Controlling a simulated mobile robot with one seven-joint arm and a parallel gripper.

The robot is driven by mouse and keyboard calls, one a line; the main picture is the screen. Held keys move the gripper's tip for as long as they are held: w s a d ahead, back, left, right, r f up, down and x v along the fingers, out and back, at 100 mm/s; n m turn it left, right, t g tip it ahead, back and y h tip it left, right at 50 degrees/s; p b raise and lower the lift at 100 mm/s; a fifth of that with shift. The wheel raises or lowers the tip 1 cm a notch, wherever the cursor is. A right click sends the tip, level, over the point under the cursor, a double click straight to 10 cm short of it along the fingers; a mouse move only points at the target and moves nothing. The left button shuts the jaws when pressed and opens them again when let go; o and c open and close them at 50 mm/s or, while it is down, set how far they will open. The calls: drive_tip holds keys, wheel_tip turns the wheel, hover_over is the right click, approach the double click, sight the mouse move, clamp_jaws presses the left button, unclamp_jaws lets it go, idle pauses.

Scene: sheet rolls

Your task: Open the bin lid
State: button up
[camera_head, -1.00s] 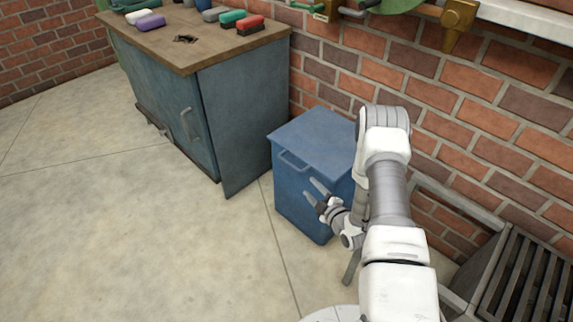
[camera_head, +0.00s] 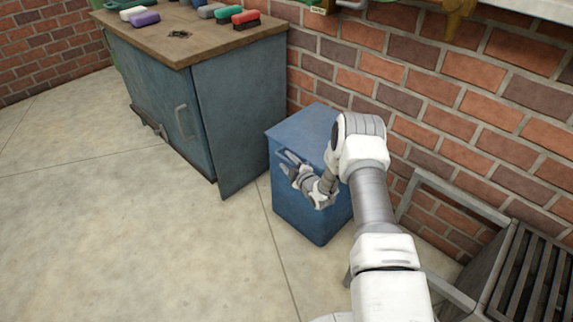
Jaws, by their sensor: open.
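A blue bin (camera_head: 312,221) stands on the floor by the brick wall. Its flat blue lid (camera_head: 297,127) is down, with a handle on the front edge. My gripper (camera_head: 287,162) is open at the front of the bin, close to the lid handle, and largely covers it. I cannot tell whether the fingers touch the handle. My arm hides the right part of the lid and of the bin.
A blue cabinet (camera_head: 240,120) with a wooden top (camera_head: 180,46) stands left of the bin, with several coloured blocks on it. A grey slatted bench (camera_head: 520,270) is at the right. The floor (camera_head: 120,220) at the left is clear.

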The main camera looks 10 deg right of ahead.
drive_tip(key=shift+w+a+f, duration=0.1)
drive_tip(key=shift+w, duration=0.35)
clamp_jaws()
idle(1.2)
